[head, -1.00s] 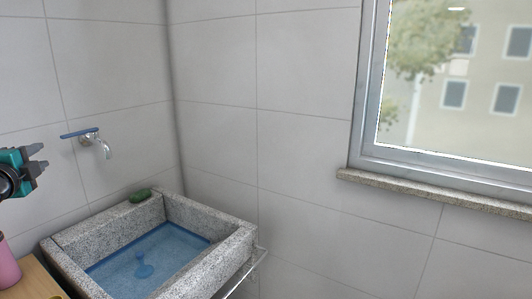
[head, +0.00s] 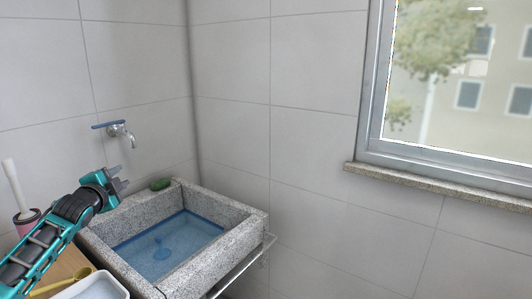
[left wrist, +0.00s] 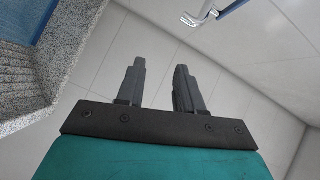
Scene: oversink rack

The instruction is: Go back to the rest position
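My left gripper (head: 119,181) is at the left of the head view, on a teal and black arm, in front of the tiled wall and just left of the sink. In the left wrist view its two grey fingers (left wrist: 158,87) are apart with nothing between them. My right gripper is not in either view.
A granite sink (head: 240,212) with a blue basin stands in the corner, a green sponge (head: 160,184) on its back rim. A faucet (head: 120,132) is on the wall above. A wooden counter with a white tray (head: 95,288), yellow spoon (head: 62,283) and pink holder (head: 27,221) is at left.

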